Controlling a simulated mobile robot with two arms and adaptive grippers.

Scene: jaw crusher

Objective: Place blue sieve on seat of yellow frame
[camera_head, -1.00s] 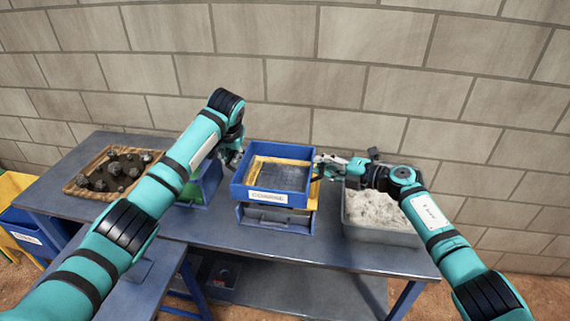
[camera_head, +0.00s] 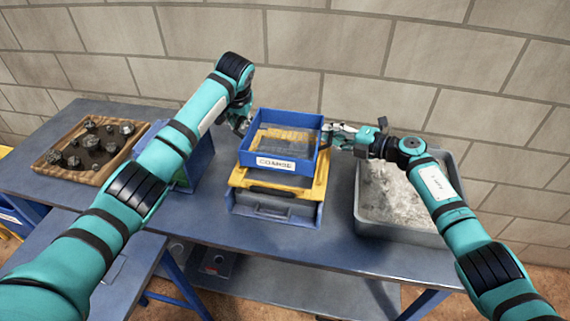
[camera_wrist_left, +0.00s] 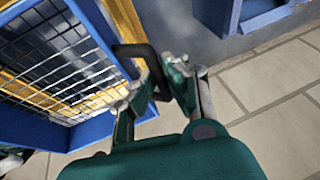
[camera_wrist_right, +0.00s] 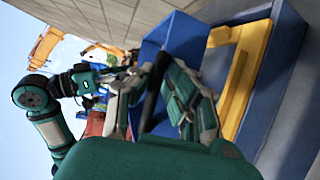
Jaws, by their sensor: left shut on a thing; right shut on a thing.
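The blue sieve (camera_head: 303,168), a square box with a mesh floor and a COARSE label, is level over the yellow frame (camera_head: 236,178). The frame's front shows below the sieve; its seat is mostly hidden. I cannot tell whether sieve and frame touch. My left gripper (camera_head: 242,126) is shut on the sieve's left black handle, which shows in the left wrist view (camera_wrist_left: 150,60). My right gripper (camera_head: 337,137) is shut at the sieve's right side, on a black handle (camera_wrist_right: 154,92) in the right wrist view. There the yellow frame (camera_wrist_right: 247,65) lies close beside the blue wall.
A blue-grey unit with a drawer (camera_head: 272,208) is under the frame on the table (camera_head: 335,235). A grey tub of pale powder (camera_head: 395,233) stands right, a wooden tray of dark rocks (camera_head: 60,172) left. A block wall is behind.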

